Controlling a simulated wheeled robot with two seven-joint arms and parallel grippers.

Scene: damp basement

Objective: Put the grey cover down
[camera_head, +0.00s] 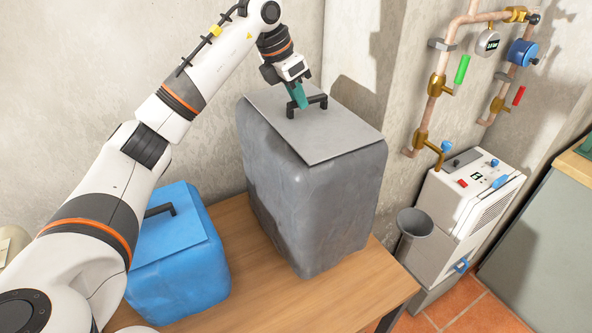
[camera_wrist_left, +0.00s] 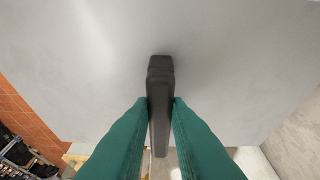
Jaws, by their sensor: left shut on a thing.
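The grey cover (camera_head: 331,143) is a flat square plate with a black bar handle. In the head view it lies over the top of a tall grey bin (camera_head: 318,212), a little askew to it; I cannot tell whether it touches all round. My left gripper (camera_head: 301,104) is shut on the cover's black handle. The left wrist view shows the green fingers (camera_wrist_left: 160,105) on both sides of the handle (camera_wrist_left: 160,78), with the grey cover (camera_wrist_left: 80,60) filling most of the picture. My right gripper is not in view.
A blue bin (camera_head: 180,275) with a blue lid and black handle stands to the left on the wooden table (camera_head: 250,290). Pipes with valves (camera_head: 436,85) run up the wall at right. A white machine (camera_head: 465,205) and a grey funnel (camera_head: 413,225) stand right of the table.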

